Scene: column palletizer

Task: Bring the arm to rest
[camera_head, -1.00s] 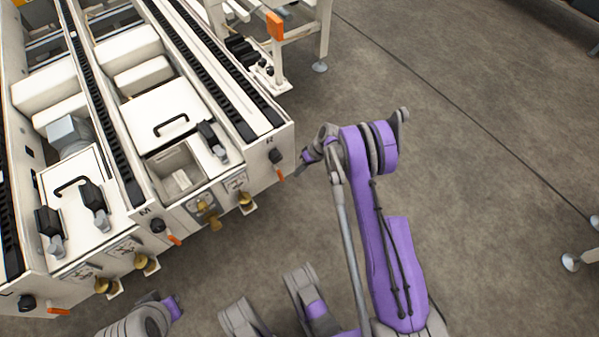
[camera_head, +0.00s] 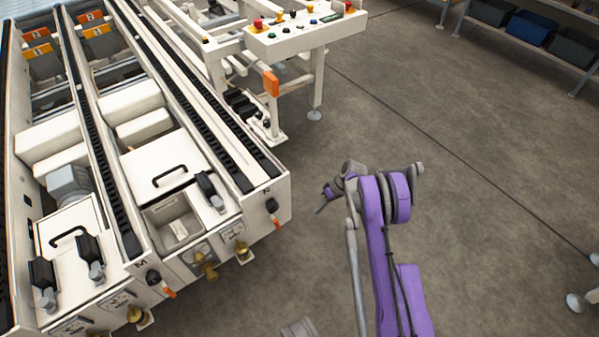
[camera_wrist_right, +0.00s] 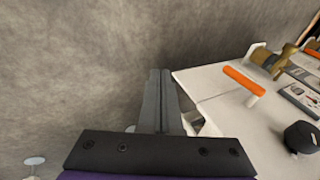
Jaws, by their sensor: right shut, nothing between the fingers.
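My right arm is purple and grey and reaches up from the bottom of the head view. Its right gripper (camera_head: 321,209) points left toward the palletizer's near corner, with a gap of floor between them. In the right wrist view the two grey fingers (camera_wrist_right: 160,75) lie together with nothing between them. My left gripper is not seen in the head view. The white palletizer (camera_head: 262,222) stands on the left, and its corner with an orange handle (camera_wrist_right: 243,80) shows to the right of the fingers in the wrist view.
A white control panel (camera_head: 290,38) with several buttons stands at the top. A shelf with dark bins (camera_head: 530,28) is at the top right. Open concrete floor (camera_head: 480,190) lies right of my arm. A machine foot (camera_head: 575,302) stands at the right edge.

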